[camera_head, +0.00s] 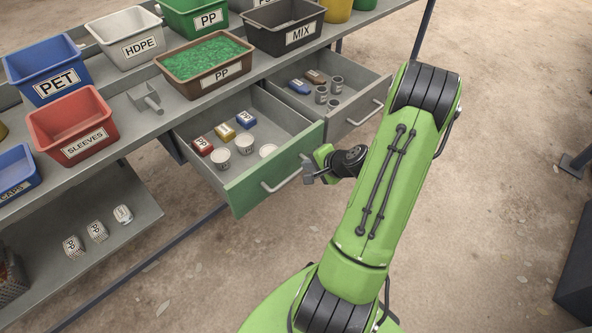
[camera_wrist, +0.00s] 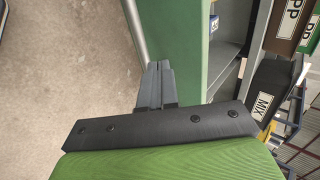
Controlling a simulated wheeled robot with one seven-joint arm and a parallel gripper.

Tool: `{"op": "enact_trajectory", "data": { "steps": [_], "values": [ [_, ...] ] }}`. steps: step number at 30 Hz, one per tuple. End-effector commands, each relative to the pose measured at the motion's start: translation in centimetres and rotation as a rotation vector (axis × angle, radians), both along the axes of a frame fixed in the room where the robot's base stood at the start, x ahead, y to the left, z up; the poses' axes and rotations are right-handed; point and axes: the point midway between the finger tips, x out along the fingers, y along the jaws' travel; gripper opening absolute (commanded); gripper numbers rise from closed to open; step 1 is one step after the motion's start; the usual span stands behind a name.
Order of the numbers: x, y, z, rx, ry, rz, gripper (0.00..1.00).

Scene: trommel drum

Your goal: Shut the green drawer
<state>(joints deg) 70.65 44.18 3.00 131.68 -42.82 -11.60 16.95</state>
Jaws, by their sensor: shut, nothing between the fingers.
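The green drawer (camera_head: 250,188) hangs open under the workbench, pulled out toward me. Its green front carries a pale bar handle (camera_head: 283,180). Several small boxes and white cups sit inside it. My gripper (camera_head: 308,173) is shut and empty, just in front of the drawer front, near the right end of the handle. In the wrist view the shut fingers (camera_wrist: 157,80) are over or close to the green front (camera_wrist: 175,45), beside the handle (camera_wrist: 136,32). I cannot tell whether they touch it.
A grey drawer (camera_head: 350,124) to the right also stands open, with cans and small boxes inside. Labelled bins, such as the brown PP bin (camera_head: 188,90) and the MIX bin (camera_head: 272,42), stand on the bench above. The dirt floor in front is clear.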

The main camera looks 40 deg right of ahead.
Motion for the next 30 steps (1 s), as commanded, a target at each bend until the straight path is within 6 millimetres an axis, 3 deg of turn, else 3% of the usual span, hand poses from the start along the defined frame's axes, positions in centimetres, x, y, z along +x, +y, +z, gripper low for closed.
{"op": "enact_trajectory", "data": {
  "steps": [6,12,30],
  "values": [
    [3.5,0.3,-3.6,0.000,0.002,0.008,0.00],
    [5.6,0.2,-5.4,-0.002,0.003,0.006,0.00],
    [6.8,0.3,-5.6,-0.002,0.002,0.006,0.00]
  ]
}}
